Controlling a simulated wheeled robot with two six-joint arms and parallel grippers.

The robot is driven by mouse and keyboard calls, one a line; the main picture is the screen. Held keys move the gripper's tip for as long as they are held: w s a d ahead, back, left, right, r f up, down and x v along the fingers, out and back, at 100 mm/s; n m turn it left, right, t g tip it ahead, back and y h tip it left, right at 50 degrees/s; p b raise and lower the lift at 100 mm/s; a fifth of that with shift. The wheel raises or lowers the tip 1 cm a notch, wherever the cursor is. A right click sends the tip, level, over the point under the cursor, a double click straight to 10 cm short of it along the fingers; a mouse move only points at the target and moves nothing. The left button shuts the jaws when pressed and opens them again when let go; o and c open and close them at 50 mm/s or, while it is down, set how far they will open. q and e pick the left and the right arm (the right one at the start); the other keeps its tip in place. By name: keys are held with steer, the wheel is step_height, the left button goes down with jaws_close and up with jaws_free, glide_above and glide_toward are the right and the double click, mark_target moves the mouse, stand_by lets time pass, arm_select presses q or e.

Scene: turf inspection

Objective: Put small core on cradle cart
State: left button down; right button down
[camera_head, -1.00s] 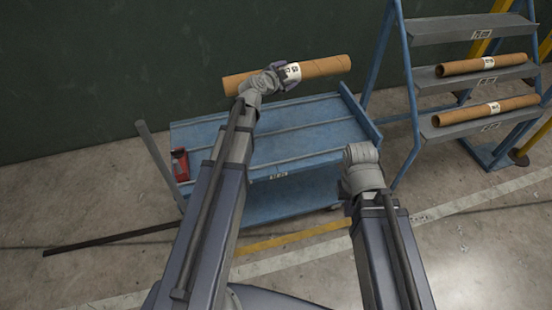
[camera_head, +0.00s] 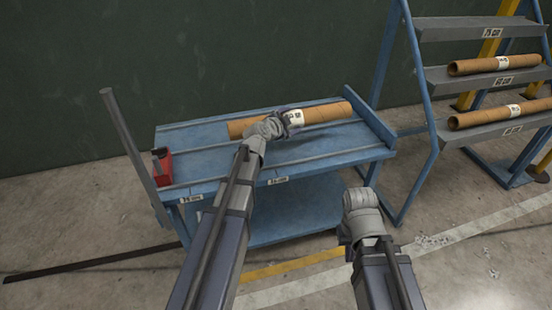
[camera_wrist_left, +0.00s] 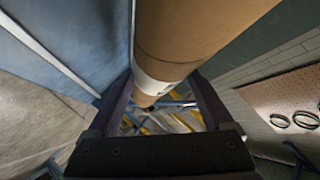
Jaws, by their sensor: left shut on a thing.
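A brown cardboard core (camera_head: 325,113) with a white label lies lengthwise over the back part of the blue cradle cart's top (camera_head: 200,137). My left gripper (camera_head: 290,121) is shut on the core near its label; the gripper hides part of it. In the left wrist view the core (camera_wrist_left: 190,40) runs between the two fingers (camera_wrist_left: 158,105), with the blue cart top along its left side. I cannot tell whether the core rests on the cart or hangs just above it. My right gripper (camera_head: 358,200) is in front of the cart, apart from it; its fingers do not show clearly.
A blue rack (camera_head: 480,75) at the right holds two more labelled cores (camera_head: 500,114) on its shelves. A red holder (camera_head: 162,166) sits at the cart's left end beside a grey post (camera_head: 130,135). A dark wall stands behind the cart.

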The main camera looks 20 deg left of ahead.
arm_select(q)
step_height(320, 180, down, 10)
steer(key=b, duration=1)
steer(key=shift+r, duration=0.15)
jaws_free()
steer(key=p+v, duration=0.4)
steer(key=v, duration=0.8)
